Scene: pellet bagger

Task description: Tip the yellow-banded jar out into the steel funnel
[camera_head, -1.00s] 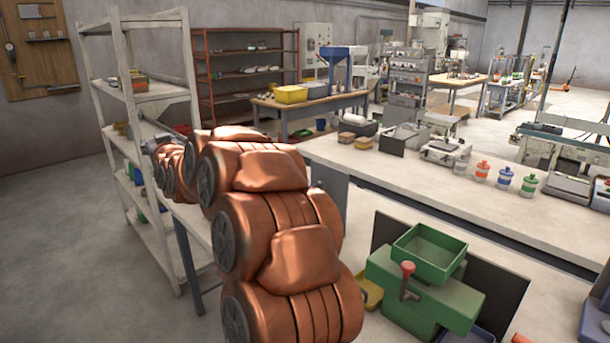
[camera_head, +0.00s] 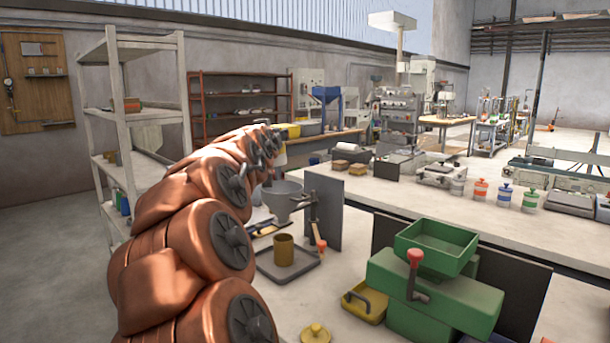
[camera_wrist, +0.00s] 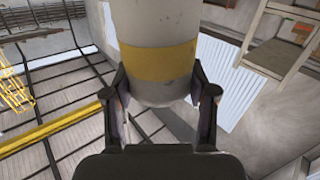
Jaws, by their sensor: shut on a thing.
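The yellow-banded jar (camera_wrist: 158,28) is pale grey with a wide yellow band, at the top middle of the wrist view. My gripper (camera_wrist: 160,88) is shut on it, one finger on each side near the yellow band. The jar's far end is cut off by the frame, so its mouth and contents do not show. In the head view my copper-coloured arm hides most of the gripper and jar. A grey steel funnel (camera_head: 281,199) stands on the bench just right of my arm, beside a dark stand. The gap between jar and funnel cannot be judged.
A dark upright panel (camera_head: 323,210) stands right of the funnel. A tray (camera_head: 303,271) bearing a brass cup (camera_head: 284,250) lies in front. A green machine (camera_head: 440,295) with a red-knobbed lever stands at right. A pale shelf rack (camera_head: 112,150) is at left.

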